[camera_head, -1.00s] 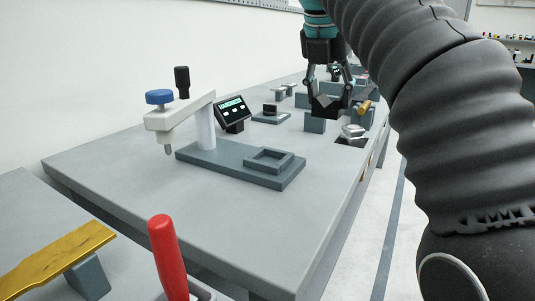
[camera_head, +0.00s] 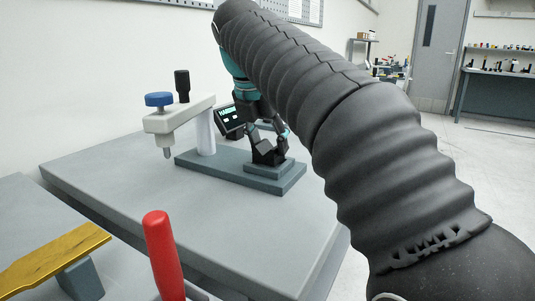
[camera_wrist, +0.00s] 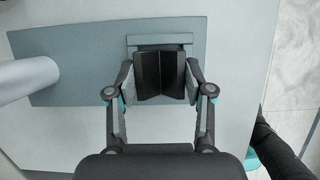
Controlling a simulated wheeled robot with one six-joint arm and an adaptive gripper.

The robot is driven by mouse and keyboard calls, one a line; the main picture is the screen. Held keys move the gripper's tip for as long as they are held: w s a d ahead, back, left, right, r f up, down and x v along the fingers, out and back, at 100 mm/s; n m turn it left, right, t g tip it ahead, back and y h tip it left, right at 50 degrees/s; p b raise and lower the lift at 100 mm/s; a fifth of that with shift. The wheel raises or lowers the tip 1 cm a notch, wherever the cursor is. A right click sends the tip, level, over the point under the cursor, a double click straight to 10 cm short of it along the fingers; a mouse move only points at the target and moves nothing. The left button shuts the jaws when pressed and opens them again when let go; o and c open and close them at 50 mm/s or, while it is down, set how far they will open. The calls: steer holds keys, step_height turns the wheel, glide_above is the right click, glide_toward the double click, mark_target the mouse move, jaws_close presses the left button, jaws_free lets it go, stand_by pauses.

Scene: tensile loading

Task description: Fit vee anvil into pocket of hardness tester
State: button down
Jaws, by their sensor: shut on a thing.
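The vee anvil, a dark block with a V groove, shows in the wrist view (camera_wrist: 160,75) and in the head view (camera_head: 268,157). My gripper (camera_head: 266,148) is shut on its two sides, also seen in the wrist view (camera_wrist: 160,80). The hardness tester has a pale arm (camera_head: 165,122) with a blue knob and a grey base (camera_head: 210,163). The pocket, a raised square frame (camera_head: 272,172), is at the base's right end. The anvil is at the pocket, hiding most of its opening. The pocket's far rim (camera_wrist: 160,39) shows beyond the anvil. I cannot tell whether the anvil is seated.
The tester's white column (camera_head: 206,135) stands left of my gripper, and a lit display (camera_head: 229,118) is close behind. A red handle (camera_head: 162,255) and a yellow bar (camera_head: 50,258) are in front. The near bench top (camera_head: 190,210) is clear.

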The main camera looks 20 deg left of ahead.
steer(key=shift+f, duration=0.95)
steer(key=shift+c, duration=2.2)
jaws_free()
steer(key=shift+f, duration=0.1)
steer(key=shift+r, duration=0.25)
steer(key=p+v, duration=0.2)
steer(key=v, duration=1)
steer(key=shift+w+d, duration=0.1)
steer(key=shift+d, duration=0.05)
